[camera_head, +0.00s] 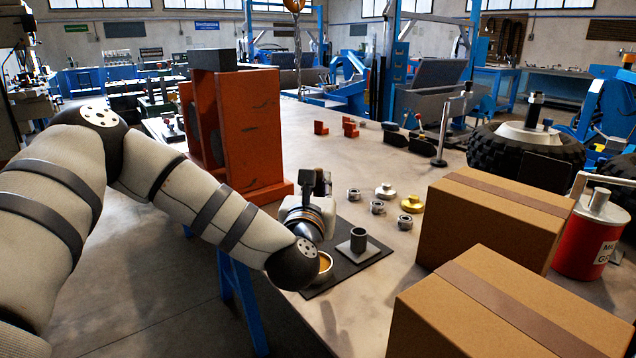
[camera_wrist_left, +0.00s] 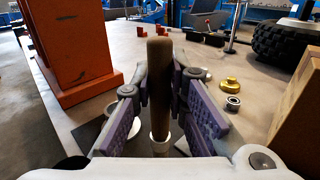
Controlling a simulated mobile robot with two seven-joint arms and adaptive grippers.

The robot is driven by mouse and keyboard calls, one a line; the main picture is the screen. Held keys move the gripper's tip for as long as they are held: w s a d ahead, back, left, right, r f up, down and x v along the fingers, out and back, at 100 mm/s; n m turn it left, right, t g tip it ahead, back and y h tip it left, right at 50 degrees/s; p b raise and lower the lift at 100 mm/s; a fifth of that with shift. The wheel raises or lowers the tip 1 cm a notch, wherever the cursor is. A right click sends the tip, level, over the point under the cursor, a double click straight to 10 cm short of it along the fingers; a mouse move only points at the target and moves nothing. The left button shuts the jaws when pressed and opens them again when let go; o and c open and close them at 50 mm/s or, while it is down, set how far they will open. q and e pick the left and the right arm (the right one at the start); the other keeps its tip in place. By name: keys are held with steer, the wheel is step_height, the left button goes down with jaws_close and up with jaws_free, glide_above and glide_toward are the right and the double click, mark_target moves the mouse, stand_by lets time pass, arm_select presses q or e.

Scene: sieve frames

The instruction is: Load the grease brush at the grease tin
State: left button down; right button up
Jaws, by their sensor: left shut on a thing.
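My left arm comes in from the left in the head view, and its gripper (camera_head: 318,184) is over the near edge of the bench, beside the dark mat (camera_head: 318,288). The left wrist view shows the gripper (camera_wrist_left: 160,98) with its purple-padded fingers shut on the upright wooden handle of the grease brush (camera_wrist_left: 160,62). The brush's lower end is hidden. A round tin with amber contents, seemingly the grease tin (camera_head: 325,265), sits on the mat, partly hidden by my wrist. My right gripper is not in view.
Two cardboard boxes (camera_head: 500,212) and a red can (camera_head: 592,238) crowd the right. An orange block (camera_head: 247,130) stands behind my forearm.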

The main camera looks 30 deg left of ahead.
arm_select(q)
steer(key=shift+s+a, duration=0.1)
steer(key=shift+s, duration=0.2)
steer(key=shift+a+f, duration=0.1)
steer(key=shift+f, duration=0.1)
step_height(320, 180, down, 6)
steer(key=shift+f+b, duration=0.1)
steer(key=shift+b, duration=0.8)
steer(key=shift+a+f, duration=0.1)
steer(key=shift+r, duration=0.2)
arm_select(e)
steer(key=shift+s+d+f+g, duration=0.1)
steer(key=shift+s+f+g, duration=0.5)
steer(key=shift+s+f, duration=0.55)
arm_select(q)
steer(key=shift+f, duration=0.7)
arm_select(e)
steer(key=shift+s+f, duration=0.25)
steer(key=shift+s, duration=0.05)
